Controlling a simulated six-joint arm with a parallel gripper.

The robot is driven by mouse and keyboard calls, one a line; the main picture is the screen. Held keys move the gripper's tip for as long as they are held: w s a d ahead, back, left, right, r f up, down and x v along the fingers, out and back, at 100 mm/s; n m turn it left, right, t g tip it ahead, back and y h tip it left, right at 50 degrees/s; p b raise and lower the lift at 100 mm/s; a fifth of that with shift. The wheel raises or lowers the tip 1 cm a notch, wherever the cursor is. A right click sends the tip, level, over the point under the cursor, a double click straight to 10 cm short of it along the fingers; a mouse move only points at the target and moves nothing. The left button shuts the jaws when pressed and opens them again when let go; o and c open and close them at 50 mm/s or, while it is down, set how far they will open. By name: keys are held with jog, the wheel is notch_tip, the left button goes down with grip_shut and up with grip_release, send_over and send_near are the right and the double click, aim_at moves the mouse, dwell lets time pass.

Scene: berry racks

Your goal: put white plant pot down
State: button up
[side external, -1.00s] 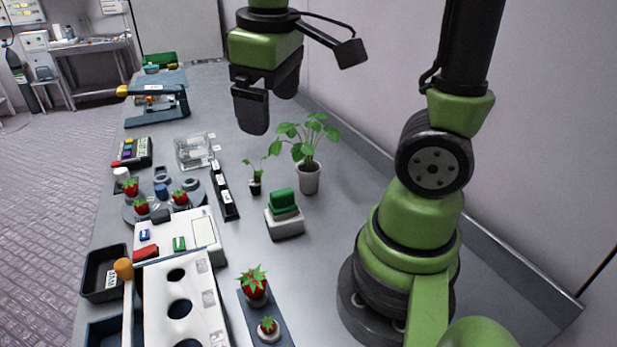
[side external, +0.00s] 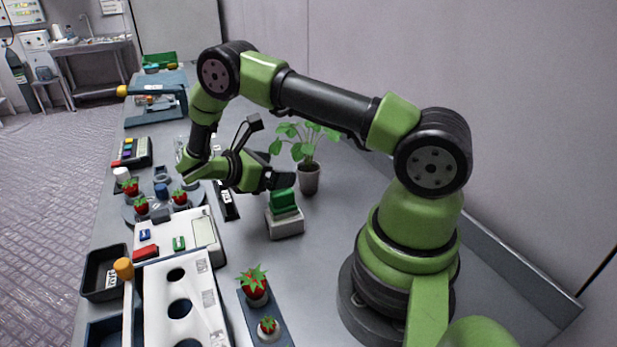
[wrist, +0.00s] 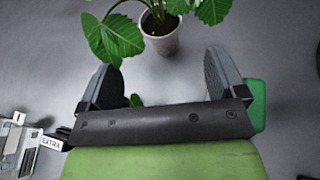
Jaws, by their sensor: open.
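A large leaf (wrist: 112,38) hangs near the left finger.
A green block on a pale base (side external: 284,212) stands close beside my gripper, and green shows by the right finger (wrist: 257,105). A small bit of green leaf (wrist: 135,100) shows by the left finger. Strawberries (side external: 254,287) stand nearer the camera. The table right of the pot is clear.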

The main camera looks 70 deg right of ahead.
aim_at(307, 167)
jog(key=x, duration=1)
jog(key=shift+s+d+r, duration=0.1)
jog(key=shift+r, duration=0.1)
jog(key=c, duration=1.1)
jog(key=shift+r, duration=0.1)
jog(key=shift+c, duration=0.2)
